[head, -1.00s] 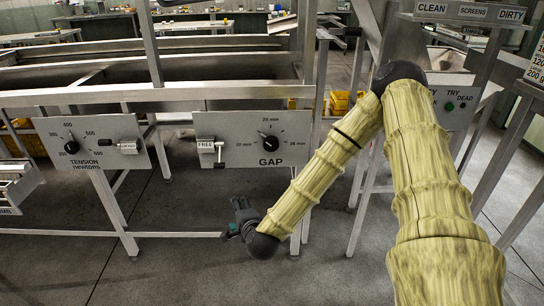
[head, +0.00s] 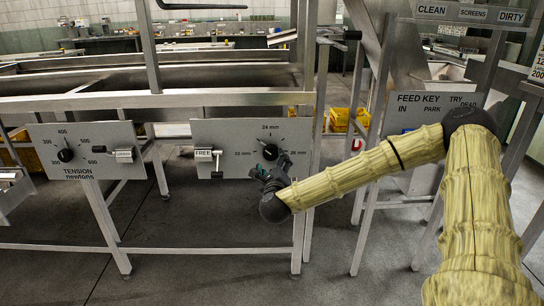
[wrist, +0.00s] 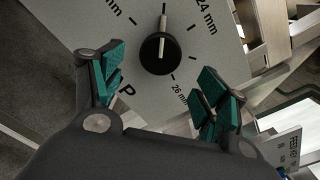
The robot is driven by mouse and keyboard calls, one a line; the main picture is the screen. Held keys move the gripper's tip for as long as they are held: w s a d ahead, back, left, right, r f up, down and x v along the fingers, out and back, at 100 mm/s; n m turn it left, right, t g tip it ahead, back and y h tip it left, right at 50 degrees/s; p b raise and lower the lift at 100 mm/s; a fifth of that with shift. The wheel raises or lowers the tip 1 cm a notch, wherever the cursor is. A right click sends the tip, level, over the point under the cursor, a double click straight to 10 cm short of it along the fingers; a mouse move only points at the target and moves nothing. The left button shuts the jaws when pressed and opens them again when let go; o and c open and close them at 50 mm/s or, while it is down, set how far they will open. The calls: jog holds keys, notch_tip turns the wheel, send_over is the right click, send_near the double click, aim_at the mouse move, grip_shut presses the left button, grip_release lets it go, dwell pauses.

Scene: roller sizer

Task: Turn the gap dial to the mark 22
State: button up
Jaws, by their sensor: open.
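The gap dial is a round black knob (wrist: 159,54) with a white pointer line, on a grey panel (head: 225,172). In the wrist view the pointer aims between the 22 mm and 24 mm marks; the 22 mm label is partly cut off at the top left. In the head view the knob (head: 270,151) is partly hidden by my gripper (head: 268,170). My gripper also shows in the wrist view (wrist: 160,84), with its teal-padded fingers spread wide. The knob shows between and beyond the fingertips, and neither finger appears to touch it.
A small lever (head: 217,165) by a FREE tag is left of the dial on the same panel. The tension panel (head: 85,150) is further left. A steel leg (head: 308,190) stands just right of the gap panel. Floor in front is open.

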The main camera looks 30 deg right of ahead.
aim_at(272, 155)
jog(key=shift+x, duration=3.55)
jog(key=shift+c, duration=0.5)
jog(key=c, duration=0.9)
